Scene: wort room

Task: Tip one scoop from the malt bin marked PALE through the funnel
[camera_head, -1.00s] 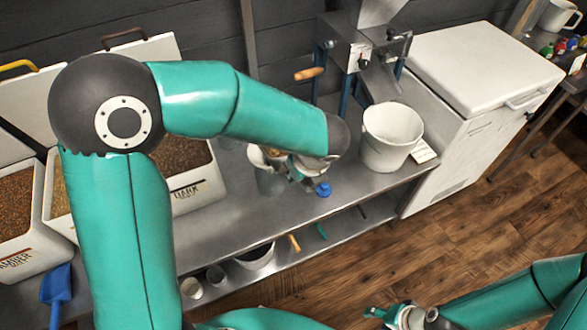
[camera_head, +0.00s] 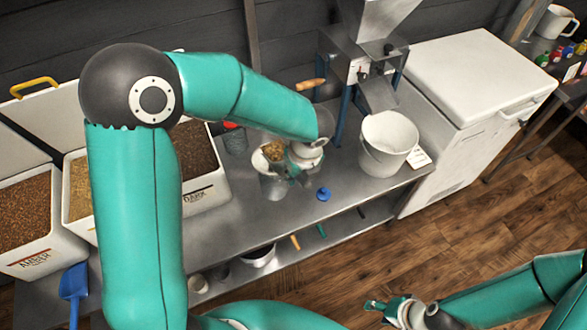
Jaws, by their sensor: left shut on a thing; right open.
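My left gripper (camera_head: 291,172) is shut beside a small rimmed vessel (camera_head: 259,161) with pale grain in its mouth. The vessel seems to be what it holds, but the contact is partly hidden. A grey metal container (camera_head: 272,188) stands just below; I cannot tell whether the vessel touches it, or which part is the funnel. A bin of pale grain (camera_head: 80,205) sits between the AMBER bin (camera_head: 45,250) and the DARK bin (camera_head: 207,197); my arm hides its label. A blue scoop (camera_head: 73,283) is at the bench's left front. My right gripper (camera_head: 376,306) is open and empty, low at the front.
A grain mill (camera_head: 364,62) stands at the back of the bench, with a white bucket (camera_head: 386,150) at its chute. A small blue item (camera_head: 323,194) lies near my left gripper. A white chest (camera_head: 470,85) stands right. The bench front (camera_head: 240,222) is clear.

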